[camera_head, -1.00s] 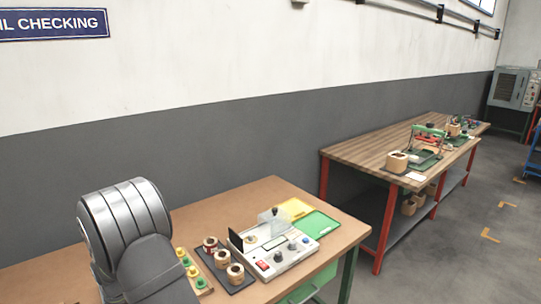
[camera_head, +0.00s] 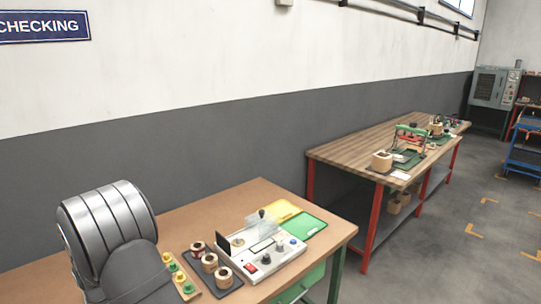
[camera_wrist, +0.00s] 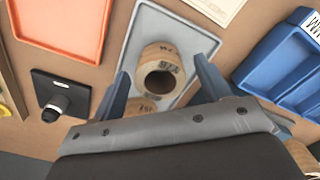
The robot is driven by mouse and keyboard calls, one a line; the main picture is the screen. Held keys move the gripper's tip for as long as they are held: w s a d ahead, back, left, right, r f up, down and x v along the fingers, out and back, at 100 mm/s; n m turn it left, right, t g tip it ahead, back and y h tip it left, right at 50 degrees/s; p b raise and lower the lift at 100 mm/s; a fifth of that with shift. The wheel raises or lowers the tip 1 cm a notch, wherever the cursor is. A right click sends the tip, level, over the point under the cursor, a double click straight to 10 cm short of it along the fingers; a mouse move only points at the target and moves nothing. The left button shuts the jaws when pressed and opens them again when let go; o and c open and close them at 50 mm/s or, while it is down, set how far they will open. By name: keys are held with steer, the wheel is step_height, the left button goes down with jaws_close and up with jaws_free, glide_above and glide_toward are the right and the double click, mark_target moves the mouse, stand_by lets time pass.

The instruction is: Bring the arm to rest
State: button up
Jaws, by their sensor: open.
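My gripper (camera_wrist: 164,78) shows in the wrist view with its two blue-grey fingers spread apart. A tan wound coil (camera_wrist: 152,84) with dark markings lies between and beyond the fingers, its round hole facing the camera. It is in a pale grey tray (camera_wrist: 188,40). A second coil (camera_wrist: 142,105) shows partly below it, cut off by the gripper body. I cannot tell whether the fingers touch either coil; nothing is clamped. In the head view my grey arm rises at the lower left, and the gripper is out of that picture.
Around the tray are an orange tray (camera_wrist: 58,30), a black stand (camera_wrist: 60,92) and a blue bin (camera_wrist: 285,62). In the head view, a tester (camera_head: 262,250), coils on a dark mat (camera_head: 222,284) and a green tray (camera_head: 300,226) share the brown table. A wooden bench (camera_head: 345,152) stands beyond.

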step_height(320, 180, up, 11)
step_height(320, 180, down, 12)
steer(key=shift+f, duration=0.15)
steer(key=r, duration=0.5)
steer(key=shift+w+d+r, duration=0.1)
steer(key=shift+w+d, duration=0.05)
steer(key=shift+d, duration=0.1)
steer(key=w+d+r, duration=0.4)
steer(key=d+r, duration=0.2)
steer(key=d, duration=0.4)
steer(key=s+a+n, duration=0.3)
steer(key=s+a, duration=0.1)
steer(key=a, duration=0.6)
steer(key=s+a+n, duration=0.3)
steer(key=a, duration=0.6)
steer(key=s+a+f, duration=0.2)
steer(key=a, duration=0.1)
steer(key=s+a+f, duration=0.2)
steer(key=a+f, duration=0.1)
steer(key=s+a+f, duration=0.2)
steer(key=a, duration=0.1)
steer(key=shift+s+a+f, duration=0.15)
steer(key=shift+s+f, duration=0.15)
steer(key=shift+s, duration=0.1)
steer(key=shift+f, duration=0.3)
